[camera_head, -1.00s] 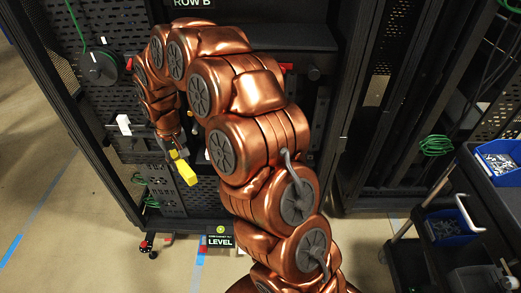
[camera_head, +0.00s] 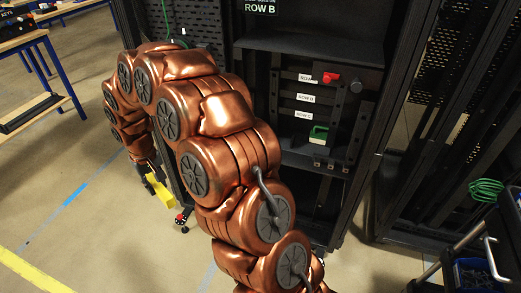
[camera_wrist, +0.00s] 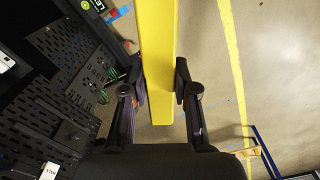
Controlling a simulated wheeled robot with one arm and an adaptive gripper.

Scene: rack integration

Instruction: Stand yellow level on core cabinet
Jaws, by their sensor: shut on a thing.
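The yellow level (camera_wrist: 158,60) is a long yellow bar held between the two fingers of my gripper (camera_wrist: 160,90) in the wrist view. My gripper is shut on it, with the floor showing beyond. In the head view the yellow level (camera_head: 160,192) shows as a short yellow piece at the end of my arm, left of the cabinet and out over the floor. My gripper (camera_head: 150,176) is partly hidden there by my arm. The black core cabinet (camera_head: 312,45) stands upright right of my arm. Its top is not clearly in view.
The cabinet front carries white row labels (camera_head: 305,98), a red handle (camera_head: 331,77) and a green-and-white item (camera_head: 319,134). A blue-legged table (camera_head: 45,70) stands at the far left. A cart (camera_head: 490,250) is at the lower right. The floor at left is open.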

